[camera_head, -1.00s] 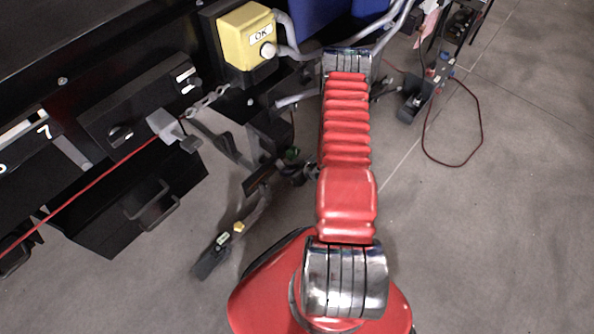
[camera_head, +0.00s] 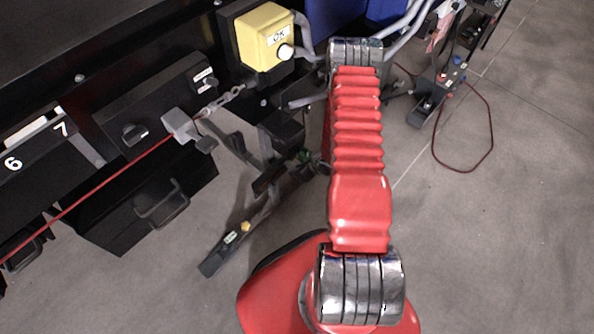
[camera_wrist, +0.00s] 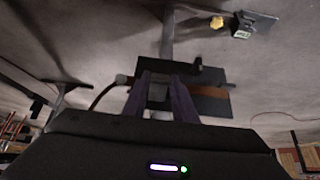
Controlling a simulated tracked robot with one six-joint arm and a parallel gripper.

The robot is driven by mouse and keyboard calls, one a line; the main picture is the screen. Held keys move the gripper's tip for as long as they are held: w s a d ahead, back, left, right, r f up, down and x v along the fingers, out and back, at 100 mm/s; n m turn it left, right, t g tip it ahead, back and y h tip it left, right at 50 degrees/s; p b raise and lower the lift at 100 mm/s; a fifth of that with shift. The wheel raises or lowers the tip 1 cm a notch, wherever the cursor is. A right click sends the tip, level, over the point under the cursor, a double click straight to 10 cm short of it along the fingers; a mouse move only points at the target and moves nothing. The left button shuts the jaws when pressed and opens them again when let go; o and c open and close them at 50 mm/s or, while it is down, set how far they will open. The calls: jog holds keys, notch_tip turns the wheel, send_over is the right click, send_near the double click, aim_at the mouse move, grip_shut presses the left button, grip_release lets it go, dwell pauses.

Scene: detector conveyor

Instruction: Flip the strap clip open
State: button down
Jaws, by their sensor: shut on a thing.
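My gripper (camera_wrist: 160,82) shows in the wrist view as two purple fingers, close together with something grey between them. Around and behind them is a black strap clip (camera_wrist: 212,103) with a small lever on top and a brown strap (camera_wrist: 205,88) running across it. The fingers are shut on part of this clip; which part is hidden. In the head view the dark clip (camera_head: 268,180) is small, left of my red arm. My arm's end hides part of it, and whether its lever is up or down cannot be told.
A black foot (camera_head: 222,255) with a yellow knob rests on the floor below.

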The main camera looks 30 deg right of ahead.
jog(key=c, duration=1.4)
grip_release()
jog(key=shift+c, duration=0.2)
jog(key=shift+s+r, duration=0.1)
jog(key=s+d, duration=0.3)
jog(key=s, duration=0.9)
jog(key=shift+d+r, duration=0.15)
jog(key=shift+r, duration=0.2)
jog(key=shift+s, duration=0.1)
